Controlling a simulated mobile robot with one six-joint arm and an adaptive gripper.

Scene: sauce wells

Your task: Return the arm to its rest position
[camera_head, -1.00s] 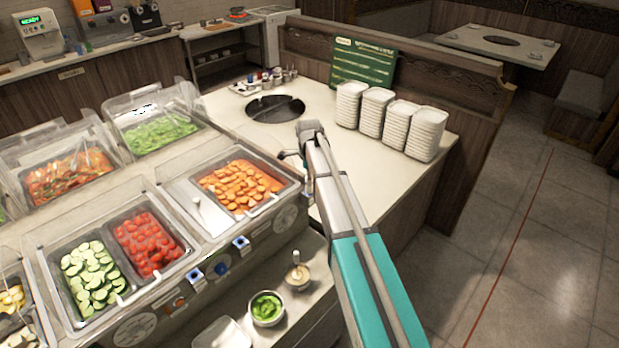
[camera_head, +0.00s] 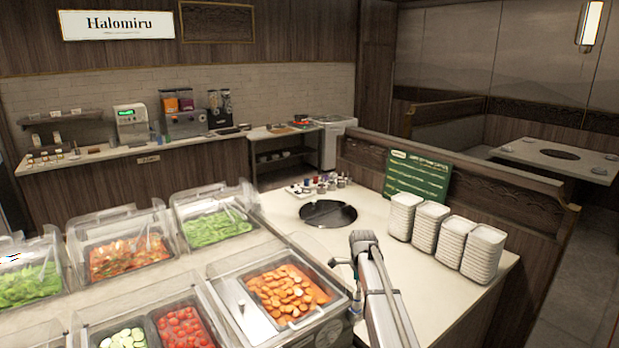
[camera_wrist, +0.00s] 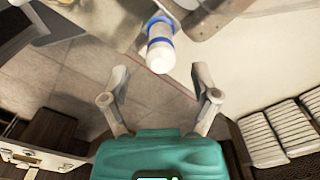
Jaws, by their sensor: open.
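My gripper shows in the wrist view (camera_wrist: 160,74) with its two grey fingers spread apart and nothing between their tips. A white cylinder with blue bands (camera_wrist: 160,50) lies beyond the fingertips in that picture; I cannot tell its distance. In the head view my arm rises from the bottom edge, in front of the white counter and just right of the carrot bin (camera_head: 288,295). A small dark end part shows left of its upper joint; the fingers cannot be made out there.
White dish stacks (camera_head: 440,235) stand on the counter (camera_head: 385,270) right of my arm. A green sign (camera_head: 418,176), a round black inset (camera_head: 328,213) and small condiment jars (camera_head: 322,186) are behind. Covered food bins fill the left. Tiled floor (camera_head: 570,280) is open at right.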

